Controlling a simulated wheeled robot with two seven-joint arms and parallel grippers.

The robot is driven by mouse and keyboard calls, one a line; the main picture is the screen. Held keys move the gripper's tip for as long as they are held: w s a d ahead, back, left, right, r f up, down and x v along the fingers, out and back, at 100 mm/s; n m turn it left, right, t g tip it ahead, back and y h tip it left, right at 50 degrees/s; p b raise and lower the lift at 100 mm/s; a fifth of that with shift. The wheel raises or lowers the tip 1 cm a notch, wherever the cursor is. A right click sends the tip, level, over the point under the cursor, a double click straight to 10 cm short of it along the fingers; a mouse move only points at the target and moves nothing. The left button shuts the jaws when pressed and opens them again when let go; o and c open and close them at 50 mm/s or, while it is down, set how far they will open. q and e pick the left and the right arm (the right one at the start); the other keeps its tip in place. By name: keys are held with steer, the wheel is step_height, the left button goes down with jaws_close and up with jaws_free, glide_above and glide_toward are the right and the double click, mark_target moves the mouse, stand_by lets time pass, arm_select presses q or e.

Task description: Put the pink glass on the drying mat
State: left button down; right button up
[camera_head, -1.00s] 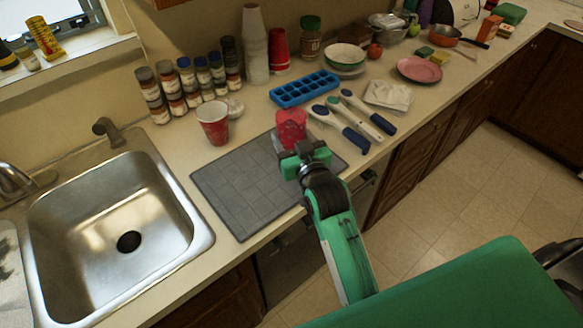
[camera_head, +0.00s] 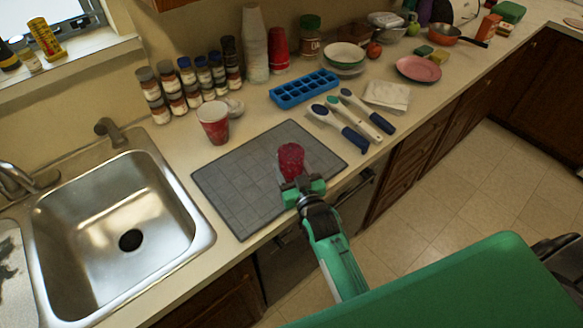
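The pink glass (camera_head: 291,160) is over the right part of the grey drying mat (camera_head: 228,190). My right gripper (camera_head: 304,186) is at the near side of the glass, shut on it; the fingertips are partly hidden. The glass looks tilted, and I cannot tell whether its base touches the mat. The mat lies flat on the counter, right of the sink. My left gripper is not in view.
A red cup (camera_head: 213,123) stands behind the mat. A blue ice tray (camera_head: 303,88) and several utensils (camera_head: 352,114) lie behind and to the right. The sink (camera_head: 120,235) is at left. The mat's left part is clear.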

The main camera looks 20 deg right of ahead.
steer(key=o, duration=1.2)
steer(key=shift+f, duration=0.1)
steer(key=shift+r, duration=0.2)
steer(key=shift+s+f, duration=0.15)
steer(key=shift+s, duration=0.1)
steer(key=shift+s+d+b, duration=0.15)
steer(key=shift+s+b, duration=1.25)
steer(key=shift+s, duration=4.35)
